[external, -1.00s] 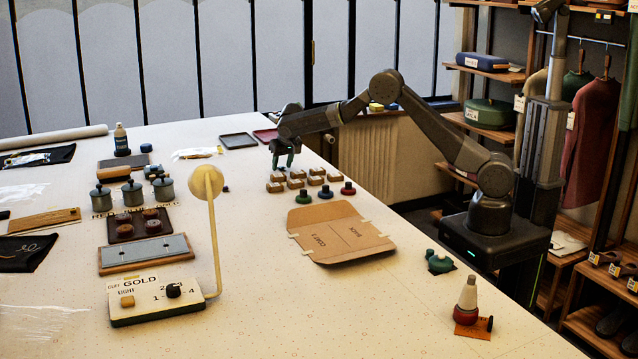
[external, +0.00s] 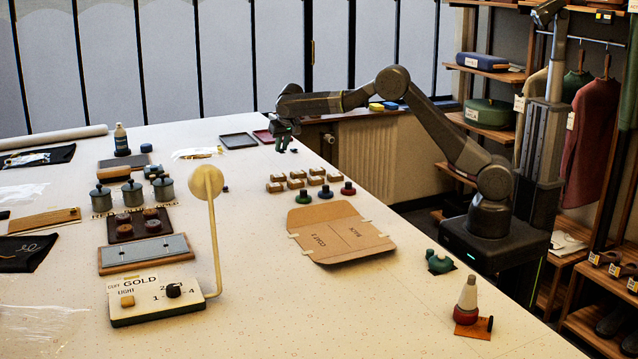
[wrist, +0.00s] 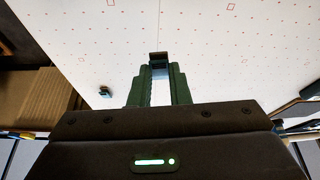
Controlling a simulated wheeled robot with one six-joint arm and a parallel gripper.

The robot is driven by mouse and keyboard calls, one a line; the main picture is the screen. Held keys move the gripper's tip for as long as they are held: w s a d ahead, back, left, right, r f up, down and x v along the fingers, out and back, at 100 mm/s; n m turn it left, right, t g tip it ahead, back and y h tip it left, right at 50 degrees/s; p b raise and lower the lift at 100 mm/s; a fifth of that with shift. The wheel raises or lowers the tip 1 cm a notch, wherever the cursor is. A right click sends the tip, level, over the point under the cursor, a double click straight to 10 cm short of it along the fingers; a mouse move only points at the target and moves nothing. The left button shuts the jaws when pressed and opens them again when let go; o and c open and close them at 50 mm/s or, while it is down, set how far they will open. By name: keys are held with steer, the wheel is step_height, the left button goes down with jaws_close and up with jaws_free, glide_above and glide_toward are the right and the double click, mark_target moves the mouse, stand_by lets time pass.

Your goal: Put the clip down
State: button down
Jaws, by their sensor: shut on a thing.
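My gripper (external: 282,143) is over the back right part of the table, near its edge, with its fingers pointing down. In the wrist view the green fingers of my gripper (wrist: 158,75) are close together around a small dark piece, which I take to be the clip (wrist: 158,58). It is too small to make out in the external view. Pale tabletop shows beyond the fingertips; I cannot tell how high the clip is above it. A small dark teal thing (wrist: 106,92) lies on the table left of the fingers in the wrist view.
Several wooden blocks (external: 296,183) stand in rows in front of my gripper, with green, blue and red knobs (external: 348,188) beside them. A dark tray (external: 238,141) and a red tray (external: 264,136) lie close by. A cardboard folder (external: 340,236) lies nearer the camera.

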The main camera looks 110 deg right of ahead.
steer(key=shift+r, duration=1.5)
steer(key=w+a+n+t+y+b, duration=0.1)
steer(key=w+a+n, duration=0.3)
steer(key=a, duration=0.7)
steer(key=w+a+n+t, duration=0.1)
steer(key=w+a+n, duration=0.1)
steer(key=w+a, duration=0.75)
steer(key=w+a+n+t+y+b, duration=0.1)
steer(key=w+a+n, duration=0.25)
steer(key=a, duration=0.95)
steer(key=n+y+b, duration=0.1)
steer(key=n+y, duration=0.5)
steer(key=n, duration=1)
glide_above(417, 295)
steer(key=s+d, duration=0.1)
step_height(417, 295, down, 6)
steer(key=shift+s+r, duration=0.1)
steer(key=shift+r, duration=0.15)
steer(key=shift+f, duration=2.15)
